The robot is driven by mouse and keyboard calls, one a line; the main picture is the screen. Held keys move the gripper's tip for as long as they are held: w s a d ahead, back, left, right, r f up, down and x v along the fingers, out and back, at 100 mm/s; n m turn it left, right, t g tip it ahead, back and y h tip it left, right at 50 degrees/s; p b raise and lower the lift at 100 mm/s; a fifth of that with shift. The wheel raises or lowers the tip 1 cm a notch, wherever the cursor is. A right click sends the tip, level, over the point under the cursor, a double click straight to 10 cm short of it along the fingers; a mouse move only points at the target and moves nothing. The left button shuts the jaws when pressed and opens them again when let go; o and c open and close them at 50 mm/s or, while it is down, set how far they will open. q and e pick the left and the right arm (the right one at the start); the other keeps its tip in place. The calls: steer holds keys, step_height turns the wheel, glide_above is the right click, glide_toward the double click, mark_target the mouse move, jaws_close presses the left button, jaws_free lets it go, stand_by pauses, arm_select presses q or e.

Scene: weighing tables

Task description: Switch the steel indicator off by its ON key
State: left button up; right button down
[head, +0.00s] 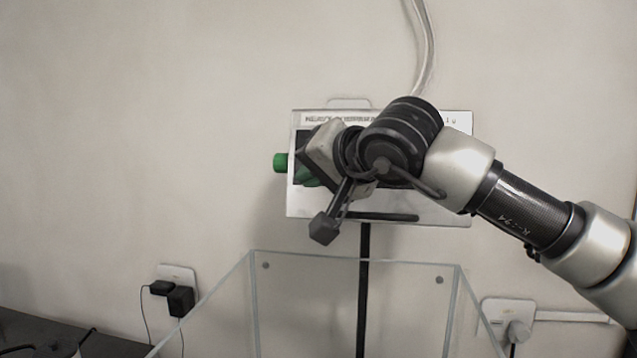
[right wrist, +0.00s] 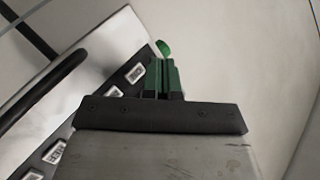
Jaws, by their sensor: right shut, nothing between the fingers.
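The steel indicator (head: 440,205) stands on a dark post against the wall, with a green knob (head: 281,162) on its left side. Its display and most of its front are hidden behind my right wrist. In the right wrist view the indicator's steel face (right wrist: 108,48) runs diagonally, with a dark strip of pale keys (right wrist: 135,74) along it. My right gripper (right wrist: 162,68) has green fingers, shut and empty, over the strip's upper end near the green knob. Contact is not clear. My left gripper is not in view.
A clear-walled box (head: 252,300) stands open below and in front of the indicator. A pale cable (head: 425,45) runs up the wall above it. Wall sockets with plugs (head: 180,300) are at lower left and lower right. The wall at left is clear.

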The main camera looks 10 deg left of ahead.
steer(key=shift+s+r+b, duration=0.15)
steer(key=shift+s+b, duration=0.05)
steer(key=shift+s, duration=0.35)
steer(key=shift+s+r+b, duration=0.15)
steer(key=shift+s+b, duration=0.05)
steer(key=shift+s, duration=0.35)
